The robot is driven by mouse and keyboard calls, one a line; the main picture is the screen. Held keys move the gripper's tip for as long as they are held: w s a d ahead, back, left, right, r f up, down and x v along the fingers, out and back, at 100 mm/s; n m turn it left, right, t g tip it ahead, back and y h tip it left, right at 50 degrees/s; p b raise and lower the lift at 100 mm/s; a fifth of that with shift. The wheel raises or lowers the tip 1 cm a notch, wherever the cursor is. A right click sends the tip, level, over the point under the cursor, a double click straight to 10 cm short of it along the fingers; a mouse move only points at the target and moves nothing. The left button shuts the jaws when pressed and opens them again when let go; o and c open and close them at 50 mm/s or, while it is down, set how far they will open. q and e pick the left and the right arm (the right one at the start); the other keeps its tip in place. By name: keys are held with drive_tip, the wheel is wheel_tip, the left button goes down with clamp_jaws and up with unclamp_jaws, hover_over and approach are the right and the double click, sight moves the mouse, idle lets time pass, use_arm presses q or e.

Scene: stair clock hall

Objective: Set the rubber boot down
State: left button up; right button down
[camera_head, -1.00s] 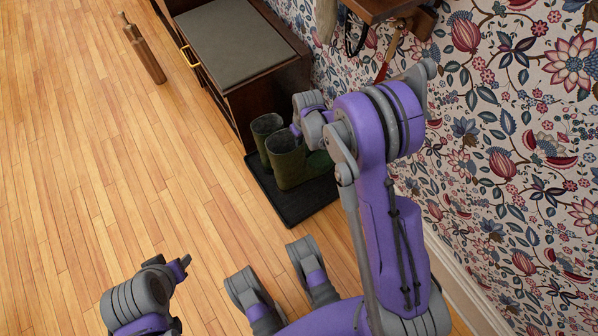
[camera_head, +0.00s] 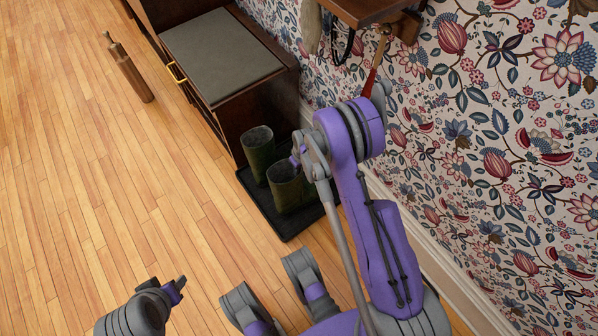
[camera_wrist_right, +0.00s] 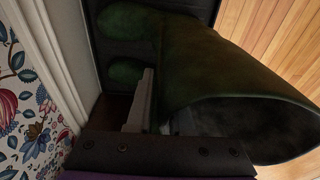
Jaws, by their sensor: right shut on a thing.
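Two dark green rubber boots show in the head view at the black boot tray (camera_head: 252,195) beside the bench. The nearer boot (camera_head: 284,190) is upright, with my right gripper (camera_head: 297,160) at its top rim. My right gripper is shut on this boot; the boot's open shaft (camera_wrist_right: 235,70) fills much of the right wrist view. I cannot tell whether its sole touches the tray. The other boot (camera_head: 257,150) stands upright just behind it. My left gripper (camera_head: 178,286) is at the lower left, away from the boots; its jaw opening is unclear.
A dark wooden bench with a grey top (camera_head: 220,55) stands directly behind the tray. The flowered wall (camera_head: 480,150) bounds the right, with a wooden shelf (camera_head: 365,8) above. The wooden floor (camera_head: 90,190) is clear at left.

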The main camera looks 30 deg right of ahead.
drive_tip(key=shift+f, duration=1.15)
drive_tip(key=c, duration=0.8)
unclamp_jaws()
drive_tip(key=r+p, duration=0.1)
drive_tip(key=r, duration=0.3)
drive_tip(key=s+r+p, duration=0.1)
drive_tip(key=r, duration=0.7)
drive_tip(key=shift+s+d+p, duration=0.2)
drive_tip(key=shift+s+p, duration=0.05)
drive_tip(key=shift+p, duration=0.15)
drive_tip(key=s+a+r, duration=0.3)
drive_tip(key=r, duration=0.6)
drive_tip(key=s+a+r+t, duration=0.1)
drive_tip(key=s+a+r, duration=0.1)
drive_tip(key=s+r, duration=0.2)
drive_tip(key=s+a+r+t, duration=0.1)
drive_tip(key=s+a+r, duration=0.2)
drive_tip(key=s, duration=0.4)
drive_tip(key=s+a+r+m+t, duration=0.1)
drive_tip(key=s+a+r, duration=0.1)
drive_tip(key=s+r, duration=0.3)
drive_tip(key=shift+s+a, duration=0.35)
drive_tip(key=shift+s, duration=0.5)
